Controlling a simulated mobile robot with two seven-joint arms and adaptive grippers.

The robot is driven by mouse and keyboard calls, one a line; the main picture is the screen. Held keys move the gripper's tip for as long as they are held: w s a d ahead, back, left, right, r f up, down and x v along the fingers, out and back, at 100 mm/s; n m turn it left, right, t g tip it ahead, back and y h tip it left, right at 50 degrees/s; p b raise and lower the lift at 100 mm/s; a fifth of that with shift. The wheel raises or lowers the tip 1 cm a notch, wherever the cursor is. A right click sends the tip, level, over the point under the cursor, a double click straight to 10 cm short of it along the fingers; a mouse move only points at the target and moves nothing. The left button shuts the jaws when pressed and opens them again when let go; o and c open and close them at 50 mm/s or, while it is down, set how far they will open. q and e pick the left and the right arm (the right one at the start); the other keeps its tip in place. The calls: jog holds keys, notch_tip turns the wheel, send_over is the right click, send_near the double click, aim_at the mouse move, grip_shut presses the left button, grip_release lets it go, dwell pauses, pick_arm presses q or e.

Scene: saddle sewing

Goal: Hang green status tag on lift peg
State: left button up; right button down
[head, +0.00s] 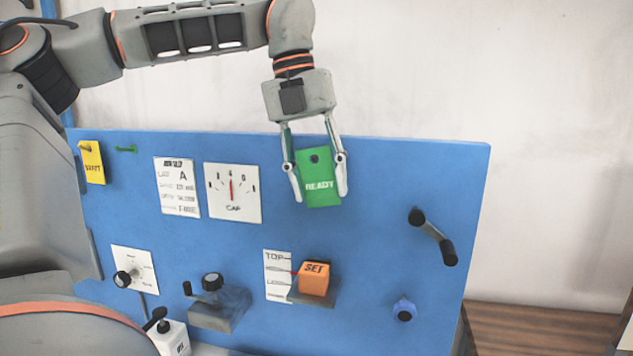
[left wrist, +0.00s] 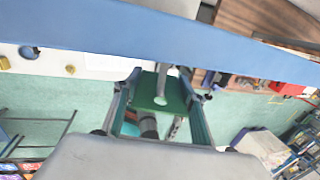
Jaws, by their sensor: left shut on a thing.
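The green tag (head: 320,190), marked READY, is upright in front of the upper right part of the blue panel. A dark round spot shows near its top; I cannot tell whether this is an open hole or a peg in it. My left gripper (head: 319,194) comes down from above, its two fingers shut on the tag's side edges. In the left wrist view the tag (left wrist: 150,92) sits between the fingers. The lift peg cannot be told for certain. A small green peg (head: 126,149) sticks out at the panel's upper left. My right gripper is not in view.
The panel around the green tag is clear.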

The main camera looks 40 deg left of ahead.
pick_arm(q)
jog(key=shift+w+a+f, duration=0.15)
jog(key=shift+w+a, duration=0.3)
jog(key=shift+w, duration=0.4)
jog(key=shift+w+a+f, duration=0.3)
jog(key=shift+w, duration=0.25)
jog(key=o, duration=1)
jog(key=v, duration=1.2)
jog(key=shift+a+f, duration=0.1)
